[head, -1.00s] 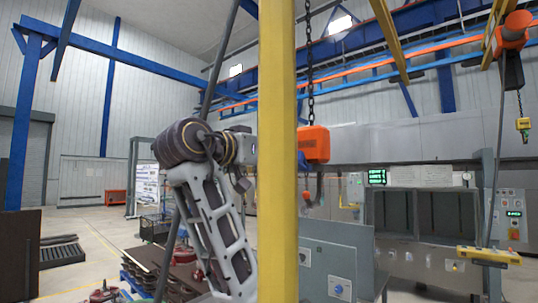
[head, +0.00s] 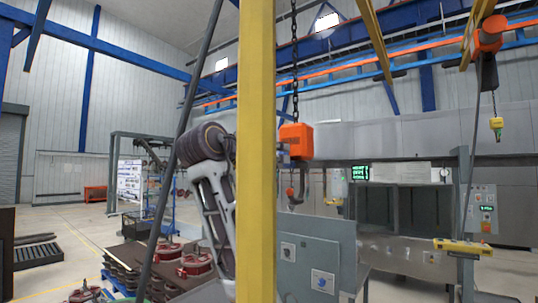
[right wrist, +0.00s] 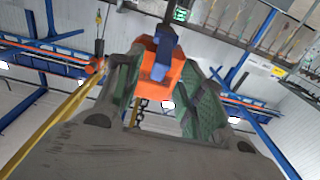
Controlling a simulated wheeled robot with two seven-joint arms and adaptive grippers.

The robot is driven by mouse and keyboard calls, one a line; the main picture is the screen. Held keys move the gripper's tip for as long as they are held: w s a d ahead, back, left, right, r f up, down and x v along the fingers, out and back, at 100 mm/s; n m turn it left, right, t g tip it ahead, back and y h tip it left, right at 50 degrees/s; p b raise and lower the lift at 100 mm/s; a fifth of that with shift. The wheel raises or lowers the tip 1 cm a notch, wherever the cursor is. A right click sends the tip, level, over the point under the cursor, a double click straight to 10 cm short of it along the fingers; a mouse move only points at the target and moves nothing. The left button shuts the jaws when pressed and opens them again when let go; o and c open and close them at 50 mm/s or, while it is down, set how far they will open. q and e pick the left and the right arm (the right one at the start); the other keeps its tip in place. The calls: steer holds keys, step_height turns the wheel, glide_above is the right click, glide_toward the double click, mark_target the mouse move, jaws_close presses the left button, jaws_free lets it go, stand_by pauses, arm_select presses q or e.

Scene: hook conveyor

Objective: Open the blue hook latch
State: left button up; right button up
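An orange hoist block (head: 296,141) hangs on a chain in the head view, just right of a yellow post. A dark hook (head: 296,195) hangs below it. In the right wrist view the orange block (right wrist: 160,75) shows with a blue latch part (right wrist: 163,42) on it. My right gripper (right wrist: 175,66) is open, its green-padded fingers on either side of the block. I cannot tell whether they touch it. In the head view the post hides most of this gripper; a small grey part shows beside the block. My left gripper is not in view.
The yellow post (head: 257,150) stands upright across the head view, close to my right arm. A grey control cabinet (head: 322,262) stands below the hook. Red-and-brown parts (head: 195,262) lie low at the left. Another orange hoist (head: 488,35) hangs at the upper right.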

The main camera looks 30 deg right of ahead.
steer(key=shift+x, duration=1.2)
steer(key=c, duration=0.9)
